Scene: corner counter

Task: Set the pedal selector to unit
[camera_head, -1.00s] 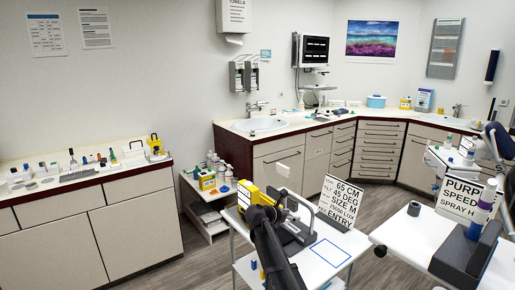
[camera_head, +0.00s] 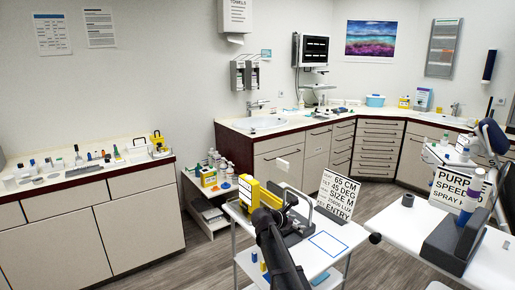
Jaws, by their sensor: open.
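No part in view can be read as the pedal selector, and no "unit" mark is legible. A dark grey device (camera_head: 300,238) with a metal loop stands on the white cart (camera_head: 324,245), partly hidden by my arm. My gripper (camera_head: 291,213) is small and dark beside this device at the end of my black arm, and is open. I cannot tell whether it touches the device. A yellow block (camera_head: 249,191) stands just left of it.
A white table (camera_head: 401,228) at right holds a dark grey stand (camera_head: 450,243) with a purple-topped bottle (camera_head: 472,190), a small dark ring (camera_head: 408,200) and a sign (camera_head: 455,187). A low shelf of bottles (camera_head: 209,212) stands left of the cart. The floor between is clear.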

